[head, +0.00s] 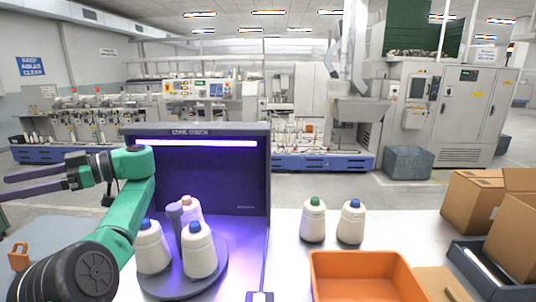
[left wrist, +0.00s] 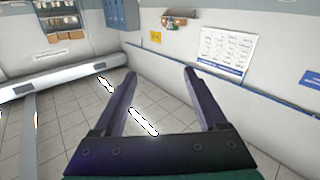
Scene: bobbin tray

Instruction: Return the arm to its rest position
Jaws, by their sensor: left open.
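My left arm comes in from the left in the head view, folded up in front of the cone check box. My left gripper (head: 6,189) points to the left edge, well away from the bobbins, with its fingers apart. In the left wrist view the gripper (left wrist: 159,74) is open and empty, with only floor and wall beyond it. Three white bobbins stand in the lit cone check box (head: 240,165): two blue-topped ones (head: 152,250) (head: 200,255) and an orange-topped one (head: 191,208) partly hidden behind. They stand on a round grey turntable (head: 190,287) around a grey post (head: 175,222). My right gripper is out of view.
A green-topped bobbin (head: 313,224) and a blue-topped bobbin (head: 351,224) stand upright on the table right of the box. An orange tray (head: 366,262) lies in front of them. Cardboard boxes (head: 474,204) and a dark tray (head: 462,256) are at the right.

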